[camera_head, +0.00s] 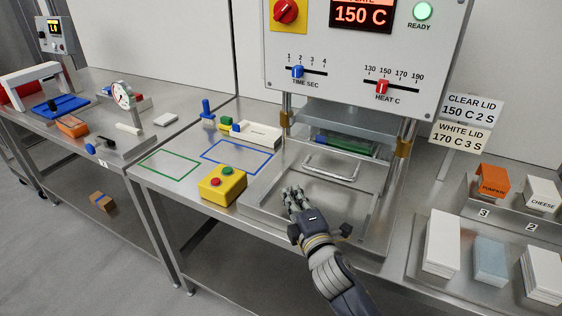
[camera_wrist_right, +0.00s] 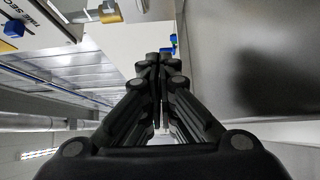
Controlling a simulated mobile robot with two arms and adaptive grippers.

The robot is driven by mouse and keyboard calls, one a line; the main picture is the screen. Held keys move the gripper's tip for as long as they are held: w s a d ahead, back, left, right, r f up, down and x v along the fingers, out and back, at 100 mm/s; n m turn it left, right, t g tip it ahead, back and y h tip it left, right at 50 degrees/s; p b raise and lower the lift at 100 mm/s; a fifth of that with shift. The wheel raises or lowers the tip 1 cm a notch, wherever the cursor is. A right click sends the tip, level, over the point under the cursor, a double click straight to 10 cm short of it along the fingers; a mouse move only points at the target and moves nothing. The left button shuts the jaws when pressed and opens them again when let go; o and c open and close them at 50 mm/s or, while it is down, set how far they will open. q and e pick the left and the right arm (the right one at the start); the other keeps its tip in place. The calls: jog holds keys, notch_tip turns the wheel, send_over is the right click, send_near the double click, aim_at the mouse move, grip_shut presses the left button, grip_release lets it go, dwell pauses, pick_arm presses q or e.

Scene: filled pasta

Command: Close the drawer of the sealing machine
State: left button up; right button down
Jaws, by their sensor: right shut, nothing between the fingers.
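The sealing machine (camera_head: 355,75) stands at the back with its display reading 150 C and a green READY light. Its drawer, with a silver bar handle (camera_head: 330,167), sits at the rear of the metal base (camera_head: 265,205), and a tray with green contents (camera_head: 345,143) shows behind the handle, under the press plate. I cannot tell whether the drawer is fully in. My right gripper (camera_head: 293,194) is shut and empty, over the front of the base, nearer than the handle and apart from it. Its closed fingers fill the middle of the right wrist view (camera_wrist_right: 160,75). My left gripper is not in view.
A yellow button box (camera_head: 222,185) stands left of the base, near blue and green outlined areas. Metal guide posts with brass-coloured blocks (camera_head: 403,148) flank the press. White, blue and orange packs stand at the right on a rack. Another bench is at the left.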

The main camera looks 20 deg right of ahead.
jog(key=shift+w+r, duration=0.15)
jog(key=shift+w, duration=0.25)
jog(key=p, duration=0.1)
send_near(289, 156)
jog(key=w+a, duration=0.1)
jog(key=a, duration=0.1)
jog(key=w+a, duration=0.2)
jog(key=shift+w+a, duration=0.2)
jog(key=shift+w, duration=0.1)
jog(key=shift+w+d+p, duration=0.4)
jog(key=shift+w+d, duration=0.75)
jog(key=shift+d, duration=0.05)
jog(key=shift+w+d, duration=0.25)
jog(key=shift+d, duration=0.1)
jog(key=shift+w+d+r, duration=0.1)
jog(key=shift+w+d, duration=0.7)
jog(key=shift+d, duration=0.2)
